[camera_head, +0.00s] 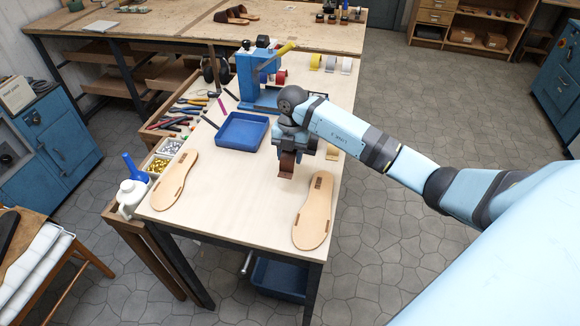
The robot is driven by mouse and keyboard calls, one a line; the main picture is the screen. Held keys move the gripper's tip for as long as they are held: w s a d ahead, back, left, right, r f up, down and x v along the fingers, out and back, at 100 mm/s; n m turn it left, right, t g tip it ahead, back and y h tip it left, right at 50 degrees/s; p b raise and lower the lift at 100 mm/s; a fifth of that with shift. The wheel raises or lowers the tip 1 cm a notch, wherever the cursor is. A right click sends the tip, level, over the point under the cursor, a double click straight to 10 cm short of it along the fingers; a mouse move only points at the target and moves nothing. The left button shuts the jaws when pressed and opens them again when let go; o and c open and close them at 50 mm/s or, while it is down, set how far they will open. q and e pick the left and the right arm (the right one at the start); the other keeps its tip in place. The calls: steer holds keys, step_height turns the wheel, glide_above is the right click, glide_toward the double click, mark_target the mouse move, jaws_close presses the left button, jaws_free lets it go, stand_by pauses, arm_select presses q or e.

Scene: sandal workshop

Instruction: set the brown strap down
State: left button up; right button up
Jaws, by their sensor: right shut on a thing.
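My right gripper (288,150) is above the middle of the workbench (235,195), at the end of the arm that comes in from the right. It points down and is shut on the brown strap (287,164), which hangs below the fingers. I cannot tell whether the strap's lower end touches the tabletop. One tan sandal sole (175,180) lies at the bench's left side. Another tan sole (313,212) lies near the front right edge, in front of the gripper. My left gripper is not in view.
A blue tray (242,131) sits left of the gripper, with a blue press (258,75) behind it. Hand tools, small parts bins (160,165) and a white bottle (131,197) line the left edge. The bench top between the two soles is clear.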

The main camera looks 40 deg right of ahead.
step_height(320, 180, down, 7)
steer(key=shift+f+p, duration=0.1)
steer(key=shift+p, duration=0.35)
steer(key=shift+f, duration=0.15)
steer(key=shift+f, duration=0.1)
steer(key=o, duration=0.9)
